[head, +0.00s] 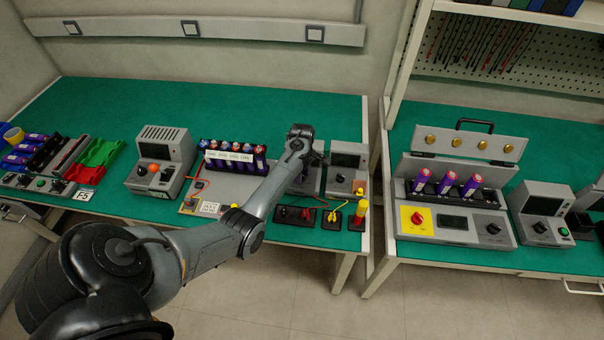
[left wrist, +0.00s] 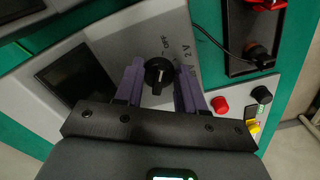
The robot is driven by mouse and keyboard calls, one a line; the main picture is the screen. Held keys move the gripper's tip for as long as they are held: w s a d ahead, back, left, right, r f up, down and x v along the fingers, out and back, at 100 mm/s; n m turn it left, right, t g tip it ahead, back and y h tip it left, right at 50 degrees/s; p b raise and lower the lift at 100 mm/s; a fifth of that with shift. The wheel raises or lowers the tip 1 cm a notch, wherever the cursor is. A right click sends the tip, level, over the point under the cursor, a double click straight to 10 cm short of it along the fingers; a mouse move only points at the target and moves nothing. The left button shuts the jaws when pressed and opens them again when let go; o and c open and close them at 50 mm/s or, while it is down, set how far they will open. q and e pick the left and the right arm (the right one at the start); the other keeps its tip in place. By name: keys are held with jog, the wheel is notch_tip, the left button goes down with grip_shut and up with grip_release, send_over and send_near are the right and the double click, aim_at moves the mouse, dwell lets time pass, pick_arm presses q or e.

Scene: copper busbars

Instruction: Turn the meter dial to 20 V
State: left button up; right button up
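My right gripper is not in view.
A grey device (head: 346,165) stands just right of my left gripper. A battery pack (head: 234,158) is to its left. Black trays with leads (head: 296,215) lie along the front edge. Red (left wrist: 220,104) and black (left wrist: 261,94) posts sit right of the dial.

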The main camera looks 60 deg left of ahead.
pick_arm(q)
jog(key=shift+c, duration=1.2)
jog(key=shift+r+m+p, duration=0.2)
jog(key=shift+m+p, duration=0.5)
jog(key=shift+p, duration=0.4)
jog(key=m+p, duration=0.2)
jog(key=shift+s+p, duration=0.1)
jog(key=shift+p, duration=0.2)
jog(key=m+p, duration=0.2)
jog(key=m, duration=0.1)
jog(key=shift+s, duration=0.1)
jog(key=m+p, duration=0.2)
jog(key=m, duration=0.2)
jog(key=shift+s+a+m, duration=0.1)
jog(key=shift+s+m, duration=0.05)
jog(key=shift+m, duration=0.15)
jog(key=m+p, duration=0.1)
jog(key=m, duration=0.2)
jog(key=shift+f, duration=0.15)
jog(key=shift+a+m+p, duration=0.1)
jog(key=shift+m+p, duration=0.25)
jog(key=shift+m, duration=0.45)
jog(key=o, duration=1)
